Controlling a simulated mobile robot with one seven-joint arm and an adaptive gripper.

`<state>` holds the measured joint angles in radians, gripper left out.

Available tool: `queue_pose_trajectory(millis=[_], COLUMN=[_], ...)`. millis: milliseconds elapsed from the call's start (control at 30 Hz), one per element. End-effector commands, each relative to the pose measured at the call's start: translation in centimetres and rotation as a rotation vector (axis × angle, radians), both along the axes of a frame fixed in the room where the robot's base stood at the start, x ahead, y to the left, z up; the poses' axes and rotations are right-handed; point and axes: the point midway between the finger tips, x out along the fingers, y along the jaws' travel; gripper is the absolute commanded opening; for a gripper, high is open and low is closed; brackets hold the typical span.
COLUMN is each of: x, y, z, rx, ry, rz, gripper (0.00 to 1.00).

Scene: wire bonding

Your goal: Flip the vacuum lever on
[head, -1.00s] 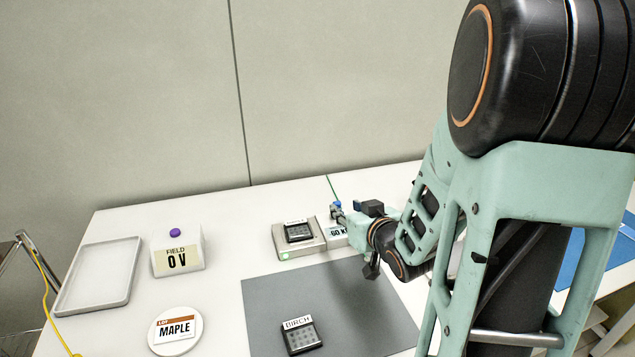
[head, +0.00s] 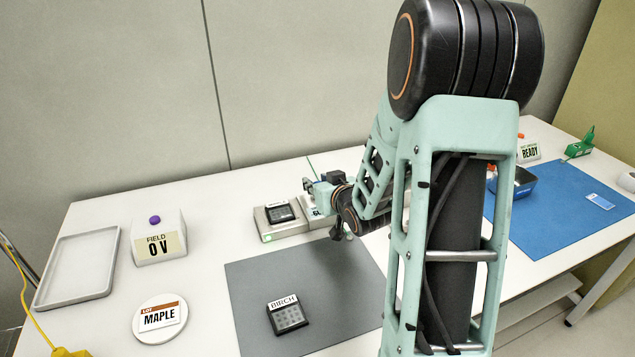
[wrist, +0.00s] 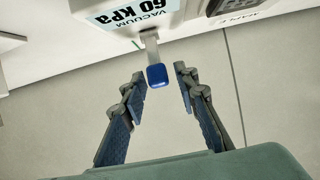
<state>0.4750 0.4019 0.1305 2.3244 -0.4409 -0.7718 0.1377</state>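The vacuum lever (wrist: 156,70), a grey stem with a blue tip, sticks out from the white vacuum box (wrist: 118,8) in the wrist view. The box's label reads "VACUUM 60 kPa". My gripper (wrist: 156,85) is open, with one finger on each side of the lever. The blue tip is between the fingertips, with a gap on both sides and no visible contact. In the head view my gripper (head: 308,185) is at the back of the work table by the vacuum box (head: 318,220), which my arm partly covers. I cannot make out the lever there.
Beside the vacuum box, a pale stage (head: 295,229) with a green light carries a dark chip carrier (head: 280,212). A "BIRCH" carrier (head: 289,316) lies on the grey mat (head: 245,295). The "FIELD 0 V" box (head: 158,242), "MAPLE" disc (head: 146,333) and empty tray (head: 75,268) stand left.

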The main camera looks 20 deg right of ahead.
Motion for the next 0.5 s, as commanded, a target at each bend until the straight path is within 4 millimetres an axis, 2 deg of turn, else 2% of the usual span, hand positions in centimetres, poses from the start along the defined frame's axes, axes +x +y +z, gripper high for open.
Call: queue_pose_trajectory(millis=[33,233,500], x=[-0.01,-0.01,-0.11], y=[0.0,0.0,-0.03], z=[0.0,0.02,-0.37], rx=[0.0,0.0,0.0], ry=[0.0,0.0,-0.018], rz=[0.0,0.0,-0.001], gripper=[0.2,0.0,0.0])
